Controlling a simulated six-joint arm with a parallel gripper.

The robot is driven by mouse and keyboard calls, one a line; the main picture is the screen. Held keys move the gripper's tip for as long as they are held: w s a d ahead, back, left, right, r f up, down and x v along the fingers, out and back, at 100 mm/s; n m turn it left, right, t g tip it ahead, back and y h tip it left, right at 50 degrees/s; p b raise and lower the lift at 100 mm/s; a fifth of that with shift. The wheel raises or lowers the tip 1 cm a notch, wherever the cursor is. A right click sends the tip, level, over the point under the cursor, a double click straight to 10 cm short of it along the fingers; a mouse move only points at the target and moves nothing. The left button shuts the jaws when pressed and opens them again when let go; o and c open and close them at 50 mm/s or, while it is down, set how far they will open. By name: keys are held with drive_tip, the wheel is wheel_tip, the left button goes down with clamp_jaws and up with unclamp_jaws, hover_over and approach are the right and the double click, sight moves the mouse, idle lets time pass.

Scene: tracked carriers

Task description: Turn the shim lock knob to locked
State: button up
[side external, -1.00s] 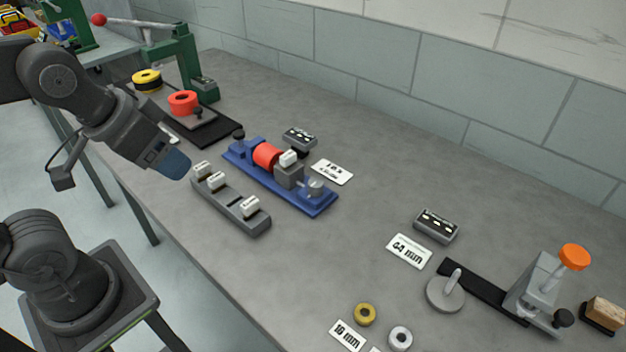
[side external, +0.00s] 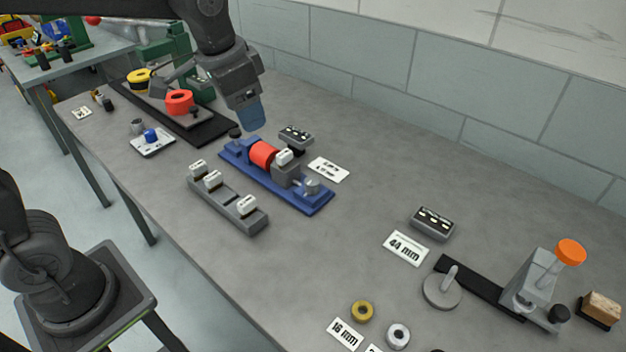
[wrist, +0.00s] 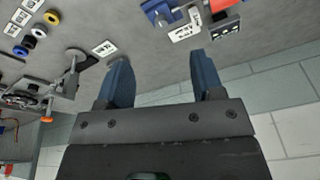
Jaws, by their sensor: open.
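The blue fixture (side external: 240,165) stands mid-bench, holding a red cylinder (side external: 262,154) and a grey block (side external: 286,175) with a white-labelled shim (side external: 283,157) in its top. My gripper (side external: 251,115) is above the bench just behind the fixture's left end, touching nothing visible. In the wrist view my gripper (wrist: 160,78) is open and empty; part of the blue fixture (wrist: 158,6) shows at the top edge.
A rack (side external: 225,208) with several white-labelled shims lies in front of the fixture. An indicator box (side external: 296,135) and a white card (side external: 328,169) lie behind it. A green press (side external: 178,55) stands at the left, a grey clamp stand (side external: 530,295) at the right.

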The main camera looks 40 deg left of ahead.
sight(313, 180)
drive_tip(key=w+d+f+m+g, duration=0.35)
drive_tip(key=w+f, duration=0.45)
drive_tip(key=w, duration=0.4)
drive_tip(key=shift+t, duration=0.45)
drive_tip(key=f, duration=1.4)
drive_tip(key=shift+w+f, duration=0.2)
drive_tip(key=shift+w, duration=0.05)
drive_tip(key=shift+c, duration=0.2)
drive_tip(key=shift+n, duration=0.25)
drive_tip(key=c, duration=0.9)
